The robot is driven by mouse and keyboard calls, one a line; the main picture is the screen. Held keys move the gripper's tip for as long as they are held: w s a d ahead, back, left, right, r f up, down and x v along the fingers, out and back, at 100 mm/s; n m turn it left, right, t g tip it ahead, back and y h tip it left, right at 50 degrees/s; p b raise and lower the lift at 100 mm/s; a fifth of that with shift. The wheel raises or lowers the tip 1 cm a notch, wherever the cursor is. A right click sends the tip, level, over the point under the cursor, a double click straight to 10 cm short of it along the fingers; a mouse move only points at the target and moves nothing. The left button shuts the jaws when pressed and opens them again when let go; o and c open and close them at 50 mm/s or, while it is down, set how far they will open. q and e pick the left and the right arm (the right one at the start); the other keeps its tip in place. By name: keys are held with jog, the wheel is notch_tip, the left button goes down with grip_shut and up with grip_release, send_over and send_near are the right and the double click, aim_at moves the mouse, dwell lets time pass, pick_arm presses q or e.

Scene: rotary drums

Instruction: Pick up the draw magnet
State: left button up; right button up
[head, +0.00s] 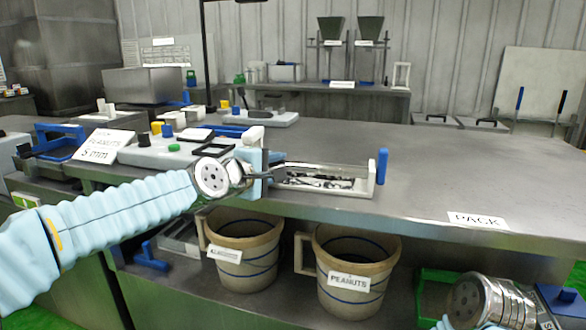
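A narrow white tray (355,190) lies along the front edge of the steel bench, with dark and metallic pieces inside it. An upright blue handle (382,166) stands at its right end. This unit may be the draw magnet, but no label on it confirms that. My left gripper (277,170) is at the tray's left end, its dark fingers pointing right, close to or over the tray. I cannot tell whether it touches anything or how far its fingers are apart. My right arm's wrist (490,302) shows at the lower right; its fingers are out of the picture.
Left of the tray are a labelled sign (104,146) and a grey device with coloured knobs (165,150). The bench right of the tray is clear except for a PACK label (478,221).

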pick_arm(q)
grip_shut()
